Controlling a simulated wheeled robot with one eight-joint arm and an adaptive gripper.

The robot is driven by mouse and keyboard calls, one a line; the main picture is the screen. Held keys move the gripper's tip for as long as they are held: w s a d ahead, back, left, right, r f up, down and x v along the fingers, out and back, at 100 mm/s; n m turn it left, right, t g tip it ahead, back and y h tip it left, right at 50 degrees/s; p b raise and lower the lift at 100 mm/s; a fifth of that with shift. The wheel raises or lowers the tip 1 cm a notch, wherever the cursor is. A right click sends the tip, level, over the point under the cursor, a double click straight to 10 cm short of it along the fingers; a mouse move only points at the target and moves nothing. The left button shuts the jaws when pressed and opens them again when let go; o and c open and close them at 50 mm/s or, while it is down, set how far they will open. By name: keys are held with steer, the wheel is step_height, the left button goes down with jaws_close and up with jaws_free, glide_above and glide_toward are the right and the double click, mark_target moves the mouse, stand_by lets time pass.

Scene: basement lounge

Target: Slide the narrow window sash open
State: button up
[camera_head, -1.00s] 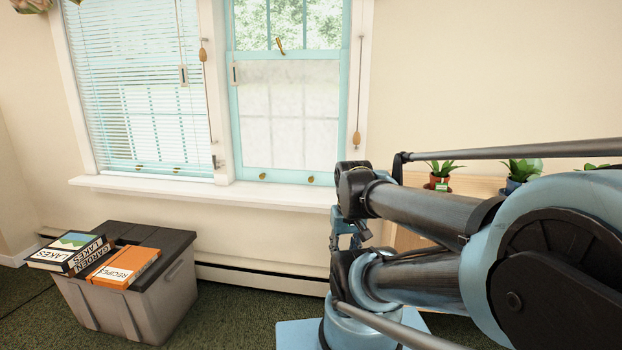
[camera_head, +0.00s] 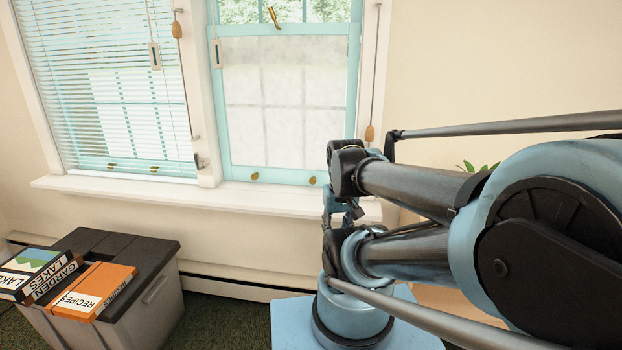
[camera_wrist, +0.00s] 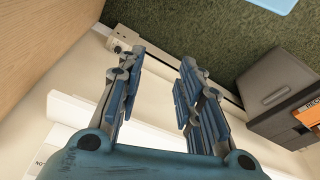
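The narrower window's teal sash (camera_head: 290,112) stands at the top middle of the head view, with its lower edge down near the white sill (camera_head: 120,193). Two small brass lifts sit on its bottom rail, the left one (camera_head: 255,177) and the right one (camera_head: 312,181). A brass latch (camera_head: 273,17) shows on the rail above. My gripper (camera_wrist: 158,60) is open and empty in the wrist view, its blue fingers apart over the wall base and carpet, with the sill (camera_wrist: 70,112) beside and below them. It touches no part of the sash that I can see.
A wider window with blinds (camera_head: 100,80) is at left. A grey bin (camera_head: 165,300) stands below, with books (camera_head: 92,291) on its lid. A wooden cord pull (camera_head: 370,133) hangs right of the sash. A plant (camera_head: 475,167) shows partly behind my arm.

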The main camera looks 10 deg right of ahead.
steer(key=shift+o, duration=0.6)
steer(key=shift+w, duration=0.1)
steer(key=shift+o, duration=0.8)
steer(key=shift+s+r, duration=0.2)
step_height(320, 180, up, 11)
steer(key=m+t+h, duration=0.1)
steer(key=m+t, duration=0.1)
steer(key=m, duration=0.2)
glide_above(313, 178)
steer(key=s+a, duration=0.2)
steer(key=s, duration=0.4)
steer(key=x, duration=1.6)
steer(key=shift+d+f, duration=0.15)
steer(key=shift+f, duration=0.15)
jaws_close()
